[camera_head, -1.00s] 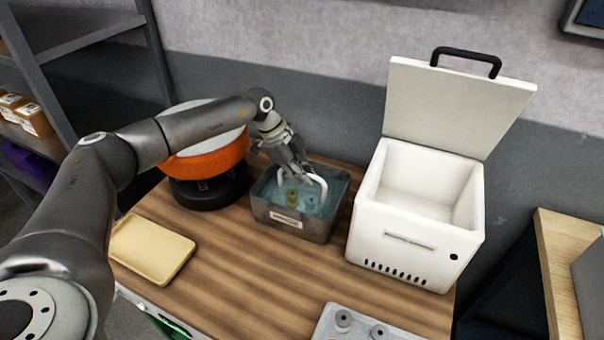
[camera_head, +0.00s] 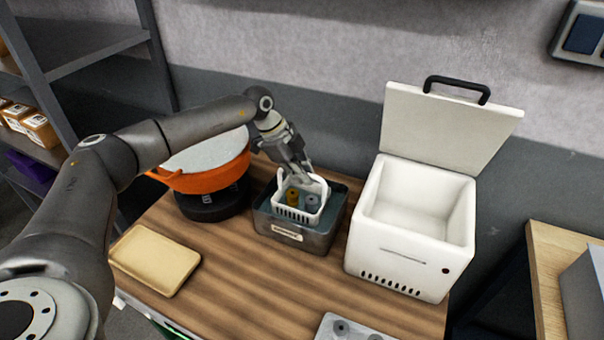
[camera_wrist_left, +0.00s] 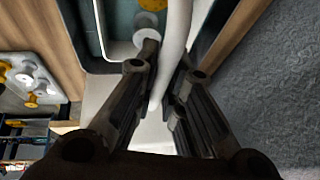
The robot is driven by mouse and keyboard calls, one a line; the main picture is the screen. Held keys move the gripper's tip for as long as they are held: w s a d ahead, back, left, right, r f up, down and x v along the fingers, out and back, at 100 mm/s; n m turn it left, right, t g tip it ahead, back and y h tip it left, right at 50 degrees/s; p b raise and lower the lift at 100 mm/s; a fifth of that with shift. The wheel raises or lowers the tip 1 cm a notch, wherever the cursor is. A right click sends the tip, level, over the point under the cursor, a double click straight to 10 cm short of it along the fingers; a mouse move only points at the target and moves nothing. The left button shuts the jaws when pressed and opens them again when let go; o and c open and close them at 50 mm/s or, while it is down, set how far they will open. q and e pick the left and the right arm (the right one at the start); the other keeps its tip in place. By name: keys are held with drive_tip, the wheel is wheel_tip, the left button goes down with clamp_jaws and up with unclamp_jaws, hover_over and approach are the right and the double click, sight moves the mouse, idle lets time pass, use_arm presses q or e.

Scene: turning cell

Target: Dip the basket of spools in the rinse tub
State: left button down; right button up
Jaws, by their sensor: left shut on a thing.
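A white basket (camera_head: 291,214) with a slotted side hangs over the metal rinse tub (camera_head: 318,243). Its upper part stands above the tub rim; whether its bottom touches the water is hidden. An ochre spool (camera_head: 292,197) and a grey spool (camera_head: 312,202) show inside it. My left gripper (camera_head: 298,170) is shut on the basket's white handle. In the left wrist view, the handle (camera_wrist_left: 175,50) passes between the fingers of the left gripper (camera_wrist_left: 160,105). My right gripper is not in view.
An orange pan (camera_head: 210,178) on a black base stands left of the tub. A white box (camera_head: 395,262) with its lid raised stands right. A beige tray (camera_head: 155,260) lies front left. A grey spool holder (camera_head: 345,328) is at the front edge. Bare wood lies between.

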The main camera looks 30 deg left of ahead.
use_arm(q)
drive_tip(key=shift+r+p, duration=2.95)
drive_tip(key=shift+r, duration=0.8)
wheel_tip(320, 180, up, 3)
drive_tip(key=p, duration=0.3)
